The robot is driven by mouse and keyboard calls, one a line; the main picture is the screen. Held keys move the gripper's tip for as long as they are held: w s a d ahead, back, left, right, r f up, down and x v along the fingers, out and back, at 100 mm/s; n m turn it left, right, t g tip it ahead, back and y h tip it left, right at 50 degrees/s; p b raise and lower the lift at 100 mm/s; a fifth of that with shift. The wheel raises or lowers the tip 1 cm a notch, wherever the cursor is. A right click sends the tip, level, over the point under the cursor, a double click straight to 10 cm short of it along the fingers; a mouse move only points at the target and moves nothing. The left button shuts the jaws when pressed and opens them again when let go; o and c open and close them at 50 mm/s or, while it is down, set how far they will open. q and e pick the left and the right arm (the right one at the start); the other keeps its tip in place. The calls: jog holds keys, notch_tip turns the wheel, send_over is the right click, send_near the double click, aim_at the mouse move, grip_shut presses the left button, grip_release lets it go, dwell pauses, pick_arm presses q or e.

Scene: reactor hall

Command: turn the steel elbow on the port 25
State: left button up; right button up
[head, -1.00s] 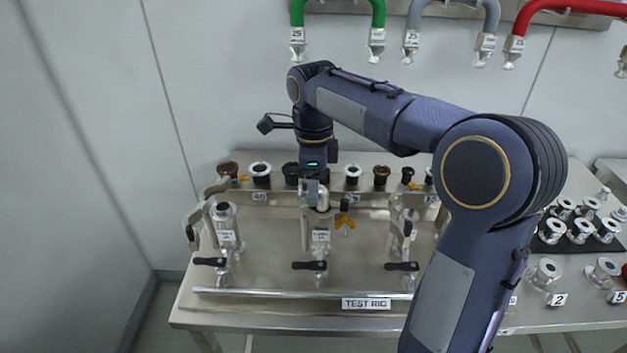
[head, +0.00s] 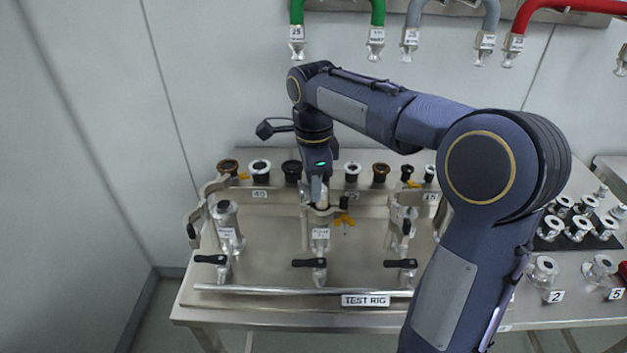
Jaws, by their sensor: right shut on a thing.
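My right gripper (head: 318,190) points down over the middle port of the test rig. It is shut on the steel elbow (head: 323,198), of which only a small pale part shows between and beside the fingers. The middle port (head: 320,240) stands upright below with a white label too small to read and a black-handled valve (head: 309,263). Whether the elbow touches the port is hidden by the gripper. My left gripper is not in view.
Similar ports stand left (head: 226,225) and right (head: 403,225) on the steel test rig table (head: 270,280). A row of black, white and brown fittings (head: 260,170) lines the rack behind. Steel fittings (head: 579,229) stand at the right. Coloured hoses (head: 378,12) hang on the wall above.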

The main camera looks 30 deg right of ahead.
jog(key=shift+s+n+p, duration=0.15)
jog(key=shift+n+p, duration=0.15)
jog(key=shift+n, duration=1)
jog(key=shift+s+n+p, duration=0.25)
jog(key=shift+n+p, duration=0.1)
jog(key=shift+n, duration=0.95)
jog(key=shift+s+n, duration=0.1)
jog(key=shift+n, duration=0.6)
jog(key=shift+s+n+p, duration=0.1)
jog(key=shift+n+p, duration=0.2)
jog(key=shift+n, duration=0.3)
jog(key=shift+s+n, duration=0.2)
jog(key=shift+n, duration=1.1)
